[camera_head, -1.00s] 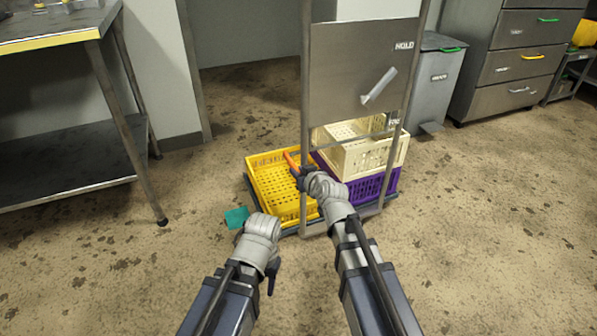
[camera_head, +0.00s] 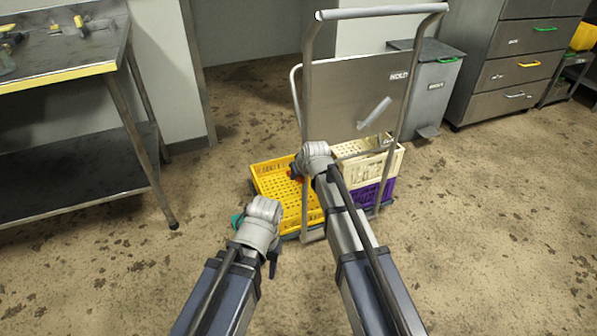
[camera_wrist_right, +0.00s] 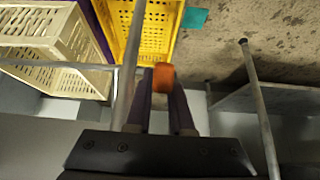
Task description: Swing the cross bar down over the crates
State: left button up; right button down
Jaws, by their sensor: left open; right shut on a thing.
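The crates stand on a low trolley: a yellow crate (camera_head: 272,180) at left, a cream crate (camera_head: 378,165) stacked on a purple crate (camera_head: 368,192) at right. My right gripper (camera_head: 297,172) is shut on an orange grip, which shows between its fingers in the right wrist view (camera_wrist_right: 163,76). A thin pale bent bar (camera_head: 295,85) stands up beside the trolley's left upright and runs down toward that gripper. It may be the cross bar; its join with the grip is hidden. My left gripper (camera_head: 272,262) is open and empty, low in front of the yellow crate.
A steel table (camera_head: 65,75) stands at left, a grey bin (camera_head: 430,85) and drawers (camera_head: 515,65) behind right. The floor at right is clear.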

jog(key=shift+w+r+g, duration=0.25)
jog(key=shift+g, duration=0.05)
jog(key=c, duration=0.8)
grip_release()
jog(key=p+v, duration=0.7)
jog(key=v, duration=0.1)
jog(key=shift+a, duration=0.15)
jog(key=shift+f, duration=0.15)
